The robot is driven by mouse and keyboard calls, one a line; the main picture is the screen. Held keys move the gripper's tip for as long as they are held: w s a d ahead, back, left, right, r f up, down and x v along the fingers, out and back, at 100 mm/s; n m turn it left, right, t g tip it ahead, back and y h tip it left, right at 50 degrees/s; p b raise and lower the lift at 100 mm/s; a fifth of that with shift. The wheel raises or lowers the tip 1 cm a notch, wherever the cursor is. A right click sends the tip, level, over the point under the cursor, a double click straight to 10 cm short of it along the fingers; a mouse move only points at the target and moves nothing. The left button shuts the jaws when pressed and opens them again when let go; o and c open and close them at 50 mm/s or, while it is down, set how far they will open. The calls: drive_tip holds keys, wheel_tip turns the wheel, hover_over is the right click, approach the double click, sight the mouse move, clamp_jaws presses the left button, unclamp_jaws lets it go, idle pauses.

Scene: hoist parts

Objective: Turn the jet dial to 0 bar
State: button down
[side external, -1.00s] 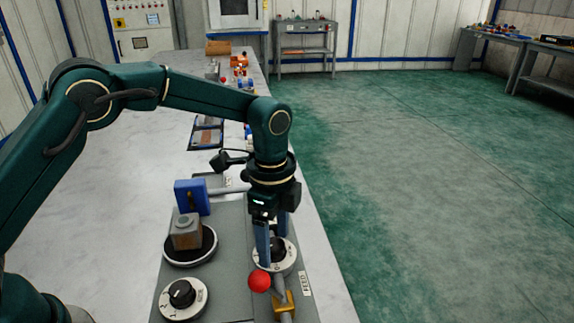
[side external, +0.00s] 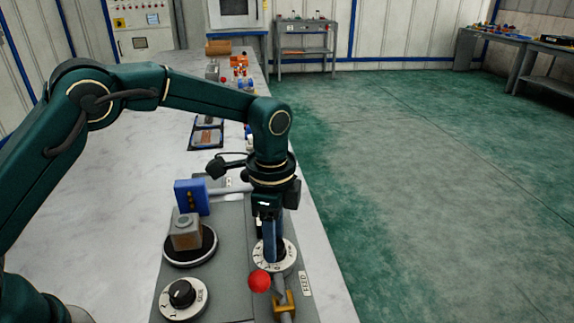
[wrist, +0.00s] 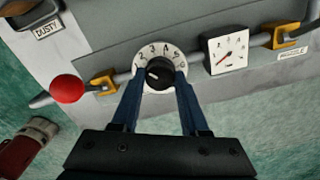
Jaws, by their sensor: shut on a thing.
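The jet dial is a white numbered disc (wrist: 143,56) with a black knob (wrist: 159,72) at its centre. In the wrist view, numbers including 2, 3, 4 and 5 run around its upper edge. A pale mark on the knob lies toward its left side; the exact number it meets is unclear. My gripper (wrist: 160,81) reaches down with its two blue fingers on either side of the knob, shut on it. In the side view, the dial's disc (side external: 286,263) shows around the fingers (side external: 273,258), which hide most of the knob.
A red ball handle (side external: 259,281) stands close beside the dial, above a pipe with a yellow bracket (side external: 285,304). A square gauge (wrist: 229,50) with a red needle sits right of the dial. Another dial (side external: 182,298), a grey block (side external: 186,232) and a blue block (side external: 191,197) stand left.

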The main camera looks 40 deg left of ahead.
drive_tip(key=n, duration=0.5)
drive_tip(key=shift+r, duration=0.1)
drive_tip(key=shift+n, duration=2.4)
drive_tip(key=shift+c, duration=2)
unclamp_jaws()
drive_tip(key=shift+r, duration=2.55)
